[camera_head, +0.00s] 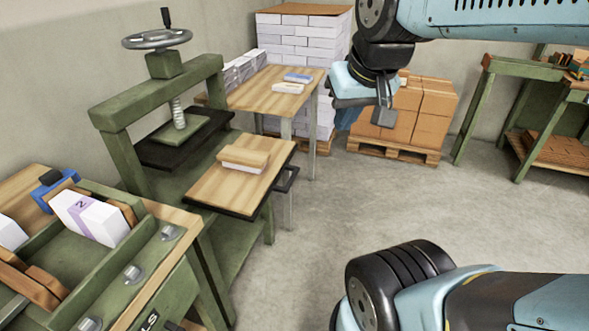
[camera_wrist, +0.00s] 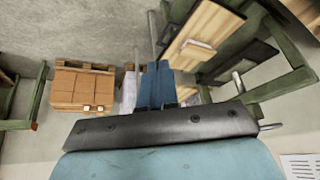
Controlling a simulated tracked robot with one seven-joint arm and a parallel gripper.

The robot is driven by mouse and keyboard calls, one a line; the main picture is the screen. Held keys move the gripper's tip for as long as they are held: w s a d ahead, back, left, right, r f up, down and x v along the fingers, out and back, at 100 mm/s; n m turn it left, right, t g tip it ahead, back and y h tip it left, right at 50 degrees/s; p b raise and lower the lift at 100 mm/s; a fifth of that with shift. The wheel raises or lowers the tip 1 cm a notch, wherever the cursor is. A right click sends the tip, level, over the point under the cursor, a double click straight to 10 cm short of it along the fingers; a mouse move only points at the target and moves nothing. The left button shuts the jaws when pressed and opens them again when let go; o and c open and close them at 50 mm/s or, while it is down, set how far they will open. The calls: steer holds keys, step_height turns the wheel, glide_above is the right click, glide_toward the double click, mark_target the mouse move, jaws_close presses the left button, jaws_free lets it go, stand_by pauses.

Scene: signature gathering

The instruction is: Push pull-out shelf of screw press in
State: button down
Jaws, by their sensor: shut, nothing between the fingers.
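The green screw press (camera_head: 122,153) stands at the left in the head view, with a handwheel (camera_head: 157,39) on its vertical screw. Its pull-out shelf (camera_head: 222,192), a wooden board on a black frame, sticks out toward the right, with a black handle (camera_head: 288,180) at its outer edge. A wood-topped stack of paper (camera_head: 244,158) lies on the shelf. My gripper (camera_head: 385,115) hangs in the air to the right of and beyond the shelf, apart from it. Its fingers are shut and empty. In the wrist view the fingers (camera_wrist: 157,86) are together, and the shelf (camera_wrist: 204,32) shows beyond them.
A wooden side table (camera_head: 262,98) with small stacks stands behind the press. Pallets of white paper (camera_head: 300,40) and brown boxes (camera_head: 420,108) stand at the back. A green workbench (camera_head: 60,265) fills the front left. The floor right of the shelf is clear.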

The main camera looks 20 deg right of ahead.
steer(key=w+d+f+m+g+y, duration=0.25)
steer(key=w+f+m+y, duration=0.35)
steer(key=w+f+m, duration=0.8)
steer(key=w+d+f+m+t, duration=0.1)
steer(key=w+d+f+m, duration=0.2)
steer(key=f+m, duration=0.15)
steer(key=w+d+f+m+t+y, duration=0.1)
steer(key=w+d+f+m, duration=0.2)
steer(key=f, duration=0.3)
steer(key=w+d+f+m, duration=0.3)
steer(key=f, duration=0.3)
steer(key=w+a+f, duration=0.6)
steer(key=a, duration=0.2)
steer(key=shift+w+a+f, duration=0.2)
steer(key=shift+a+f, duration=0.05)
steer(key=shift+f, duration=0.05)
